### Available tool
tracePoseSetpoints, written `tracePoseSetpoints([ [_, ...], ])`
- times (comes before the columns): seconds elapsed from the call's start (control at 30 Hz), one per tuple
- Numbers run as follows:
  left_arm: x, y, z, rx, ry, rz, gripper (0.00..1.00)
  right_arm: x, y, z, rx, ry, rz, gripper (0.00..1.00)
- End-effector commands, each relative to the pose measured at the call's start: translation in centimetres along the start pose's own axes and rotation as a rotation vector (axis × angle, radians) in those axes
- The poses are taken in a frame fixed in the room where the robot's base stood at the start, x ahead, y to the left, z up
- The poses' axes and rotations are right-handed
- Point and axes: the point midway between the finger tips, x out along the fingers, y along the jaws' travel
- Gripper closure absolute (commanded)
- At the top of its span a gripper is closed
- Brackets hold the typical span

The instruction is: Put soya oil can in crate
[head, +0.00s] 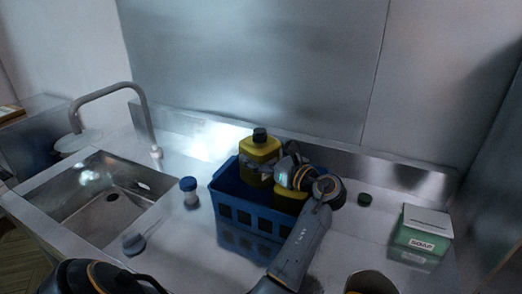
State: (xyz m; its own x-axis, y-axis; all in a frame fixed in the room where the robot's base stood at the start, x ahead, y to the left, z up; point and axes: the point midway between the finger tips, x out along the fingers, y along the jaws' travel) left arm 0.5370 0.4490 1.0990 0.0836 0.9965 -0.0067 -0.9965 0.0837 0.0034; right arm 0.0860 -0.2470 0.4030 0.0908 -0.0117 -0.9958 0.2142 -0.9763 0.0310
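A yellow oil can with a black cap (262,146) is upright at the back left of the blue crate (245,218). Its top rises above the rim; its base is hidden, so I cannot tell whether it touches the crate floor. My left gripper (272,168) reaches in from the right side of this can and appears shut on its body. Its wrist hangs over the crate's right side. A second yellow item (289,198) sits in the crate below the gripper, mostly hidden. My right gripper is not in view.
A sink (110,197) with a tall faucet (146,110) is at the left. A blue-capped jar (189,192) stands left of the crate. A wall stands behind.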

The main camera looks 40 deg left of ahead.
Motion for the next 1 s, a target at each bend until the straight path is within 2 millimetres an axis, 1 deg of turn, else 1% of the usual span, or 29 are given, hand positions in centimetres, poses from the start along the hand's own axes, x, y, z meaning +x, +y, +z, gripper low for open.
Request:
tracePoseSetpoints([
  [0.03, 0.0, 0.0, 0.0, 0.000, 0.000, 0.000, 0.04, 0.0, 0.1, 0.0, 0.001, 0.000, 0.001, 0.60],
  [0.07, 0.0, 0.0, 0.0, 0.000, 0.000, 0.000, 0.00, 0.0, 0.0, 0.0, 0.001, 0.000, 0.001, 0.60],
  [0.17, 0.0, 0.0, 0.0, 0.000, 0.000, 0.000, 0.00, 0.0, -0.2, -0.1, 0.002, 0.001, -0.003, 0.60],
  [0.4, 0.0, 0.0, 0.0, 0.000, 0.000, 0.000, 0.00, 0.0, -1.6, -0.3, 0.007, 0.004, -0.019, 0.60],
  [0.53, 0.0, 0.0, 0.8, -0.003, -0.001, 0.000, 0.00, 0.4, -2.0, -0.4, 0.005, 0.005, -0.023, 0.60],
  [0.6, -1.1, -0.1, 1.0, 0.003, 0.002, -0.003, 0.00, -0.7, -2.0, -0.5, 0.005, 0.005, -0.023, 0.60],
  [0.7, -3.0, -0.1, 1.1, 0.002, 0.003, -0.003, 0.00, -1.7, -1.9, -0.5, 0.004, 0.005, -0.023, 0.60],
  [0.9, -6.2, -0.1, 0.9, 0.001, 0.002, -0.002, 0.00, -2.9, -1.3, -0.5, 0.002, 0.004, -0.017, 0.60],
  [1.0, -7.1, 0.0, 0.9, 0.001, 0.000, 0.000, 0.00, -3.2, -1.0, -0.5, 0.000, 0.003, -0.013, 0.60],
])
